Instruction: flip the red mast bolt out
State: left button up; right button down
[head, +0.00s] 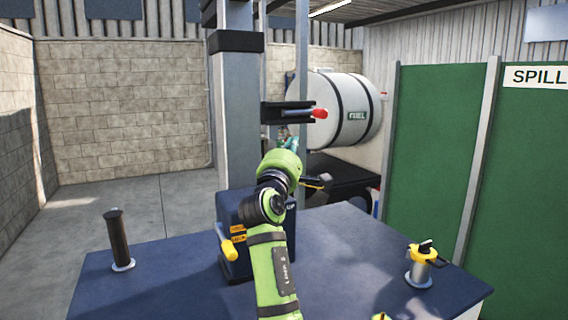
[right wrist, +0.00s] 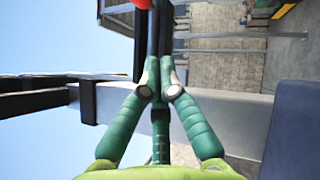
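The red mast bolt (head: 319,113) shows as a red knob at the right end of a black bracket (head: 285,112) on the grey mast (head: 238,130). My right gripper (head: 287,137) is just below the bracket, left of the red knob. In the right wrist view, the red end (right wrist: 141,3) is cut off at the top edge, and a dark rod runs from it toward the fingers. The green fingertips of my right gripper (right wrist: 161,68) are drawn close together with nothing clearly held between them. Whether they touch the rod is unclear. My left gripper is out of view.
A blue table (head: 170,290) fills the foreground. On it stand a dark post (head: 118,238), a dark blue box with a yellow handle (head: 228,247) and a yellow-topped fitting (head: 420,268). A white fuel tank (head: 340,108) is behind, green panels (head: 435,150) at right.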

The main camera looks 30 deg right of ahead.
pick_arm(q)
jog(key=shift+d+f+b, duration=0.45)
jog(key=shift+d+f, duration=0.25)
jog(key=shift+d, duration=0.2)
pick_arm(e)
jog(key=v, duration=0.3)
jog(key=shift+s+f, duration=0.15)
jog(key=shift+s, duration=0.05)
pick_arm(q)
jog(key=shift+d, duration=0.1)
